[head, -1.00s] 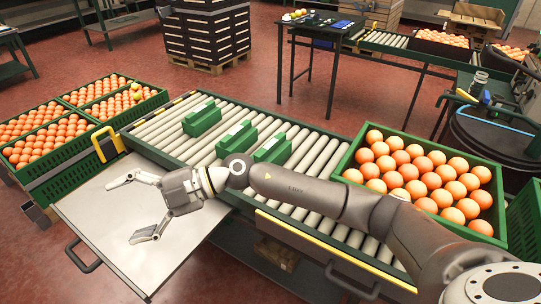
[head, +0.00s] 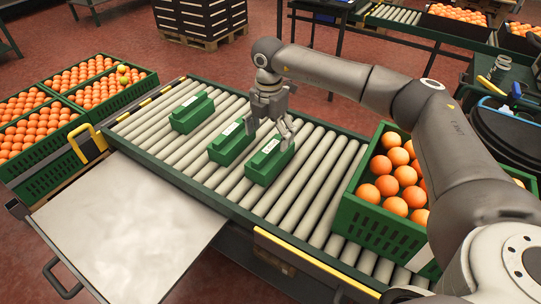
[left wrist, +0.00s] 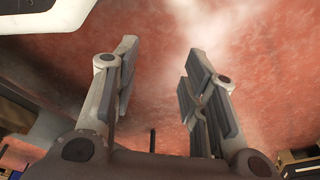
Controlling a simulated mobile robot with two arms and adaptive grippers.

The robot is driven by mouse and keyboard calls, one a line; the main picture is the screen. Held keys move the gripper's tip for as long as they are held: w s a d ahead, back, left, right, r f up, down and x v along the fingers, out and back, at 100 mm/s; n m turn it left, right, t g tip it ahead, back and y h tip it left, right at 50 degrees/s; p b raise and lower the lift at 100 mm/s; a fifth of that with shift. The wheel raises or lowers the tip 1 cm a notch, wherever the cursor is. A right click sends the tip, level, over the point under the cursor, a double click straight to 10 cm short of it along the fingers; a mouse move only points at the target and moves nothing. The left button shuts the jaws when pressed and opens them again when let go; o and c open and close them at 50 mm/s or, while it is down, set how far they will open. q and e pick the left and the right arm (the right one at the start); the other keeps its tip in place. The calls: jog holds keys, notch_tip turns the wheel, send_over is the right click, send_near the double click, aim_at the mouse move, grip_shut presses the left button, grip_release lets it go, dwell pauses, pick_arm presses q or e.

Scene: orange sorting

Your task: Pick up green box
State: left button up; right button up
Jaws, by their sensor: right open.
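Three green boxes lie on the roller conveyor in the head view: a left one (head: 192,112), a middle one (head: 228,145) and a right one (head: 268,163). Each has a raised bar on top with a small pale label. My right gripper (head: 270,130) points down over the conveyor, at the far ends of the middle and right boxes. Its fingers are spread and nothing is between them. I cannot tell whether a finger touches a box. My left gripper (left wrist: 160,92) shows only in the left wrist view, with its fingers apart, empty, above the red floor.
A green crate of oranges (head: 375,222) stands on the conveyor's right end, beneath my right arm. More orange crates (head: 35,172) stand at the left. A pale metal plate (head: 125,225) juts out in front of the conveyor (head: 310,185). Rollers right of the boxes are bare.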

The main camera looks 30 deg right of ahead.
aim_at(270, 146)
jog(key=f, duration=0.6)
jog(key=shift+d+f+b, duration=0.15)
jog(key=shift+d+b, duration=0.1)
jog(key=shift+b, duration=0.05)
jog(key=shift+f, duration=0.35)
pick_arm(q)
jog(key=shift+w+d+r, duration=0.1)
jog(key=shift+w+r, duration=0.5)
jog(key=shift+r, duration=0.35)
pick_arm(e)
jog(key=shift+r, duration=0.1)
jog(key=c, duration=1.3)
jog(key=shift+r, duration=0.15)
